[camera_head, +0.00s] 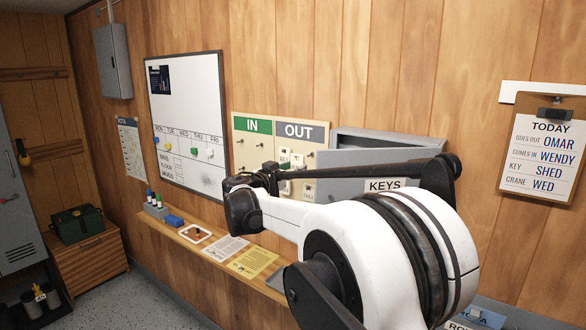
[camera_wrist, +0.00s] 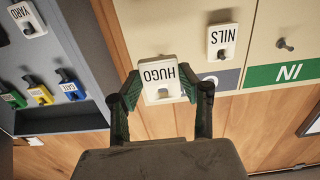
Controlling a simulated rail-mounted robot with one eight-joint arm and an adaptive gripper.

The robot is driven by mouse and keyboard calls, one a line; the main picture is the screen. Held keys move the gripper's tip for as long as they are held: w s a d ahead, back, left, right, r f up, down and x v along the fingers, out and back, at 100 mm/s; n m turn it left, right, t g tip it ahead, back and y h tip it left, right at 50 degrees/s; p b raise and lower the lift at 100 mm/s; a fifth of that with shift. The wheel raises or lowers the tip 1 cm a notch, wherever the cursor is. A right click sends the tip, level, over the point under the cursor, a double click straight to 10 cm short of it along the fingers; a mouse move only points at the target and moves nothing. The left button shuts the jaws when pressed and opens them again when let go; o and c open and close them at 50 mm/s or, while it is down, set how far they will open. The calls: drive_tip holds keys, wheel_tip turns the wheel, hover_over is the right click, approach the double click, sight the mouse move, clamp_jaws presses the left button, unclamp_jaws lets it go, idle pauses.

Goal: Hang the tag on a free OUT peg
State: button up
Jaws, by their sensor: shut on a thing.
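The tag is upside down in that picture, beside the grey OUT header (camera_wrist: 226,78). I cannot tell whether it touches the board. A NILS tag (camera_wrist: 221,40) hangs on the board near it. A bare peg (camera_wrist: 285,44) shows above the green IN header (camera_wrist: 288,73). In the head view, the IN/OUT board (camera_head: 243,147) has several white tags under OUT (camera_head: 300,132); my arm hides part of it.
The open grey key cabinet (camera_head: 345,160) stands right beside the board; in the wrist view it holds coloured tags, including YARD (camera_wrist: 27,19) and GATE (camera_wrist: 72,87). A wooden shelf (camera_head: 185,236) with papers runs below. A clipboard (camera_head: 541,154) hangs at right.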

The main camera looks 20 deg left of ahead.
sight(312, 162)
drive_tip(key=shift+p+x, duration=0.5)
drive_tip(key=shift+x, duration=1.7)
drive_tip(key=shift+f+b+x, duration=0.2)
drive_tip(key=shift+b+x, duration=0.1)
drive_tip(key=shift+x, duration=1.15)
drive_tip(key=shift+w, duration=0.1)
drive_tip(key=shift+f+b, duration=0.25)
drive_tip(key=shift+b, duration=0.15)
drive_tip(key=o, duration=1.1)
drive_tip(key=shift+c, duration=0.2)
drive_tip(key=shift+s, duration=0.2)
